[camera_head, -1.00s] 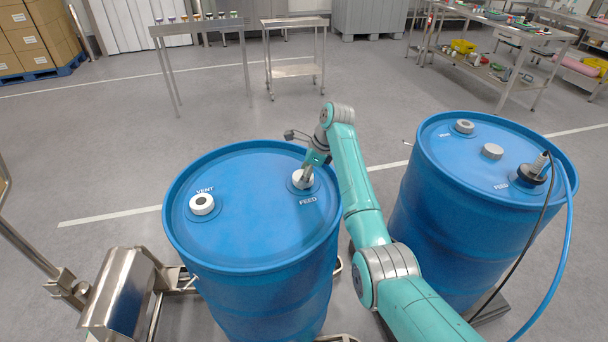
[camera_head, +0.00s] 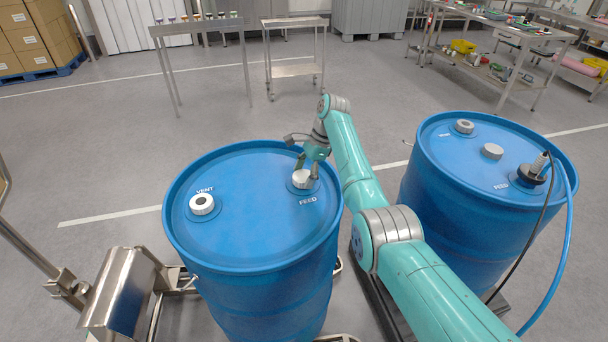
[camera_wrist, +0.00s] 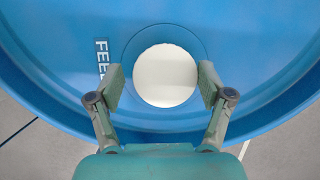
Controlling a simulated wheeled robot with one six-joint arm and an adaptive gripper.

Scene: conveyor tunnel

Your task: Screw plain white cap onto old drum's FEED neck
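The left blue drum (camera_head: 250,235) has FEED and VENT lettering on its lid. A plain white cap (camera_head: 304,179) sits on its FEED neck; in the wrist view the cap (camera_wrist: 166,76) is a smooth round disc beside the FEED label. My gripper (camera_head: 308,170) is at the cap. In the wrist view my gripper (camera_wrist: 161,85) is open, its two fingers on either side of the cap with a narrow gap at each side. The neck's thread is hidden under the cap.
A second blue drum (camera_head: 440,220) stands at right, with a black fitting (camera_head: 533,172) and a blue hose at its FEED opening. A white cap (camera_head: 492,151) lies on its lid. A steel roller stand (camera_head: 120,295) is at lower left. Tables stand behind, with clear floor between.

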